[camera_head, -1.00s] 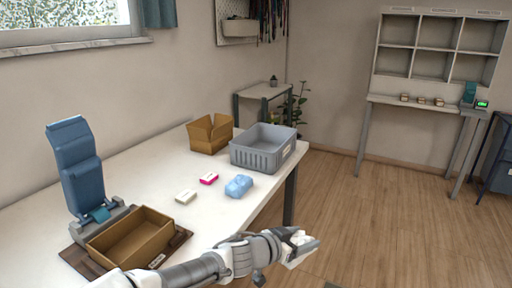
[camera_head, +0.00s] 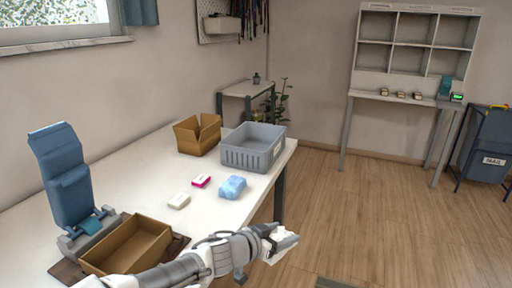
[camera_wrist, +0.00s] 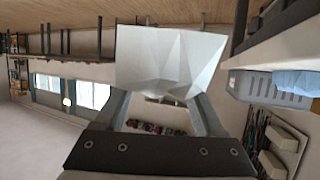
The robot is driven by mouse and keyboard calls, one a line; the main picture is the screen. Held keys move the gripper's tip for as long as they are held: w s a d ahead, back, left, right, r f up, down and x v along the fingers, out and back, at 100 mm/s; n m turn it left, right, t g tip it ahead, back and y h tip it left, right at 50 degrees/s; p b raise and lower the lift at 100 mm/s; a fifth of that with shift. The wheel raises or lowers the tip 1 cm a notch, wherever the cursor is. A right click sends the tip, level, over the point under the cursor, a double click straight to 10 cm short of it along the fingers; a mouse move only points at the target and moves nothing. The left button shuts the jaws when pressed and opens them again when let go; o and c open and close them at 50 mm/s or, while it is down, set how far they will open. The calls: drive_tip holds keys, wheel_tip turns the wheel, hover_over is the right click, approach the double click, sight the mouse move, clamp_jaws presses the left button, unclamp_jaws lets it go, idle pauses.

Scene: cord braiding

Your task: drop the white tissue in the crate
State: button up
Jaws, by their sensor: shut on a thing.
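The white tissue (camera_wrist: 170,62) is a crumpled, faceted sheet between the fingertips of my gripper (camera_wrist: 162,100) in the wrist view. My gripper is shut on it. In the head view my gripper (camera_head: 280,240) is held out past the table's right edge, above the floor, with the tissue hard to tell apart there. The grey crate (camera_head: 242,158) stands at the table's far right corner, beyond my gripper. Its inside is mostly hidden by its walls. It also shows sideways at the right of the wrist view (camera_wrist: 265,92).
Open floor lies right.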

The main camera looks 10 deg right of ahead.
drive_tip(key=r+p, duration=0.1)
drive_tip(key=p, duration=0.1)
drive_tip(key=r+p, duration=0.1)
drive_tip(key=p, duration=0.2)
drive_tip(key=shift+s+a+r, duration=0.15)
drive_tip(key=shift+a+r, duration=0.15)
drive_tip(key=shift+r, duration=0.1)
drive_tip(key=r+p, duration=0.1)
drive_tip(key=p, duration=0.3)
drive_tip(key=shift+s+r, duration=0.15)
drive_tip(key=p, duration=0.3)
drive_tip(key=r+p, duration=0.1)
drive_tip(key=p, duration=0.2)
drive_tip(key=shift+s+d+r, duration=0.1)
drive_tip(key=shift+s+r, duration=0.15)
drive_tip(key=shift+s+d+r+p, duration=0.1)
drive_tip(key=shift+d+r+p, duration=0.05)
drive_tip(key=shift+p, duration=0.75)
drive_tip(key=shift+d, duration=0.15)
